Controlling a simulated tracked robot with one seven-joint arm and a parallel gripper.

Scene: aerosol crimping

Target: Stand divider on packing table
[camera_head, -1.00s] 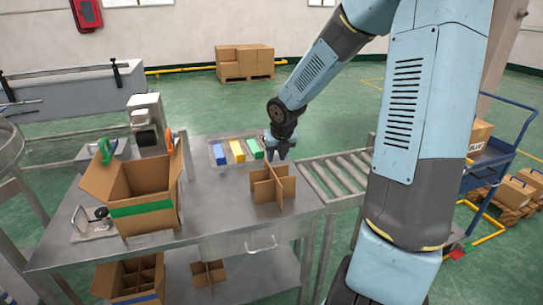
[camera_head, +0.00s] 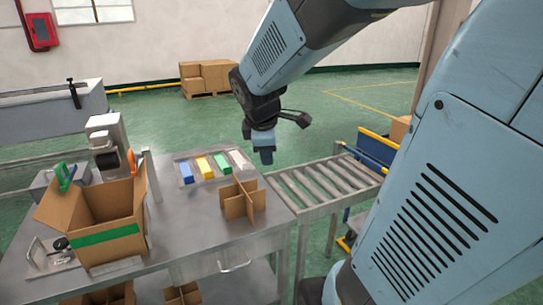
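The cardboard divider (camera_head: 240,203), made of crossed brown panels, stands upright on the grey metal packing table (camera_head: 195,225) near its right end. My gripper (camera_head: 264,158) hangs above and just to the right of the divider, pointing down. It looks apart from the divider. Its fingers are small and seen nearly edge-on, so their opening does not show.
An open cardboard box (camera_head: 107,222) with a green band stands left on the table. Blue, yellow, green and pale blocks lie in a tray (camera_head: 180,158) behind the divider. A roller conveyor (camera_head: 325,182) adjoins the right. Another divider (camera_head: 183,293) is on the shelf below.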

